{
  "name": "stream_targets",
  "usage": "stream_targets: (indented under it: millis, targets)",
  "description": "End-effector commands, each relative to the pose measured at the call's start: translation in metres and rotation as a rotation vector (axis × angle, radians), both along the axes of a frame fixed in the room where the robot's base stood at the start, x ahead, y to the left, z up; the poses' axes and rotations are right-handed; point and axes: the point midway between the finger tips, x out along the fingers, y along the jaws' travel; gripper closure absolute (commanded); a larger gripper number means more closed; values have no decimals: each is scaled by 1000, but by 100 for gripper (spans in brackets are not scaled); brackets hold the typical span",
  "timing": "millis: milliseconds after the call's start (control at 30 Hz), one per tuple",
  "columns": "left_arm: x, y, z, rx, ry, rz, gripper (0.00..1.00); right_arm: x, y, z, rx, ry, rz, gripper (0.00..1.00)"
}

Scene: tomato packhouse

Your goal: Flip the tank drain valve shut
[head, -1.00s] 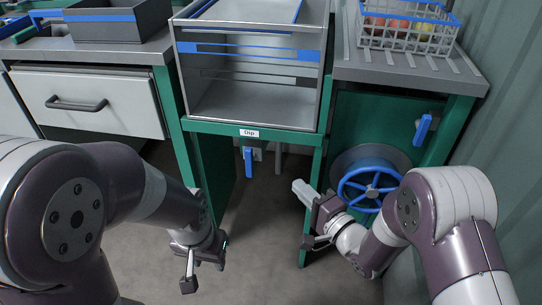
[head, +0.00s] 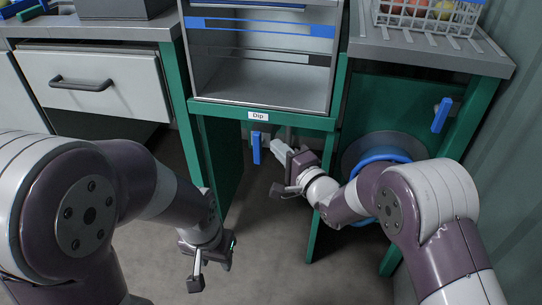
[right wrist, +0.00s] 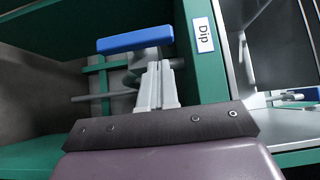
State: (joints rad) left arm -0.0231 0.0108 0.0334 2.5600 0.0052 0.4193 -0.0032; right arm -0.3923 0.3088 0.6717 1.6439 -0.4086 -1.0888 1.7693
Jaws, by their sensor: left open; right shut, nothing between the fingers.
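The tank (head: 262,78) is a clear-fronted box in a green frame with a "Dip" label. Under it, a blue valve lever (head: 256,148) hangs straight down from a pipe fitting. The lever also shows in the right wrist view (right wrist: 135,41), just beyond the fingertips. My right gripper (head: 277,147) is shut and empty, just right of the lever; in the right wrist view its fingers (right wrist: 158,84) point towards the lever and fitting. I cannot tell whether they touch. My left gripper (head: 212,266) is open and empty, low above the floor at the left.
A second blue lever (head: 441,114) is on the green cabinet at the right. A blue handwheel (head: 375,160) is partly hidden by my right arm. Green legs stand either side of the space under the tank. A wire basket (head: 425,14) sits on the right counter.

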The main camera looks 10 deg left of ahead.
Motion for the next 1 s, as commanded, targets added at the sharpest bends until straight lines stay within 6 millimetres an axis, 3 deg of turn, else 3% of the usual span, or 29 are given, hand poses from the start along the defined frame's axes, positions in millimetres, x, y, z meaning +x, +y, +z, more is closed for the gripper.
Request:
stream_targets:
  millis: [33, 200, 567, 1000]
  targets:
    - [0, 0, -9, 0, 0, 0, 57, 0, 7, -3, 2, -4, 2, 100]
    - [0, 0, -14, 0, 0, 0, 57, 1, 21, -1, 1, -1, 0, 100]
    - [0, 0, -13, 0, 0, 0, 57, 0, 23, 1, 0, -1, -1, 100]
    - [0, 0, 6, 0, 0, 0, 57, 0, 25, 6, -66, 1, -1, 100]
